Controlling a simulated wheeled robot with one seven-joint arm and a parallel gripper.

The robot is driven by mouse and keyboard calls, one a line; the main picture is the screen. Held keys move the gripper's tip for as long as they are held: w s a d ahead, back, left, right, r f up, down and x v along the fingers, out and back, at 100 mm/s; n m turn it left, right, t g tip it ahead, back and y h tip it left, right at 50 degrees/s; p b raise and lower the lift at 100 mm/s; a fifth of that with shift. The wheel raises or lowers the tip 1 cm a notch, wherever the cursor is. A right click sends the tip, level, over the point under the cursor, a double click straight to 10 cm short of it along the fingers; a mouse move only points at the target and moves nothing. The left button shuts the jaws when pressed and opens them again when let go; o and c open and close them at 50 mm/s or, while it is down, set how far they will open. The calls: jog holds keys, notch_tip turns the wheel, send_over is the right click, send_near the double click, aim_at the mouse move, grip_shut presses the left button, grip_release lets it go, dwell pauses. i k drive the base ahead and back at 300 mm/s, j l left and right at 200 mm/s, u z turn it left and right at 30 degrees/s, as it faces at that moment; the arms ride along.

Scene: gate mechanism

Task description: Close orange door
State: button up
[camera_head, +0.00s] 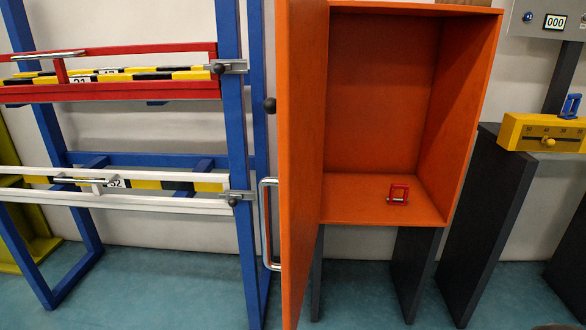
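An orange cabinet (466,110) stands on dark grey legs right of centre. Its orange door (300,150) is hinged on the left and stands wide open, seen nearly edge-on and pointing toward me. A silver bar handle (265,225) sits on the left, outer face of the door, with a small black knob (270,105) above it. My gripper is not identifiable in this view.
A blue rack (232,140) with a red gate (120,92) and a white gate (120,198) stands close left of the door. A yellow scale unit (520,132) on a dark stand is at right. Teal floor (170,295) lies clear in front.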

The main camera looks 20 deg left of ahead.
aim_at(302, 31)
jog(key=k+j, duration=0.1)
jog(key=j, duration=1)
jog(key=k+j+z, duration=0.1)
jog(key=j, duration=0.45)
jog(key=k+j, duration=0.05)
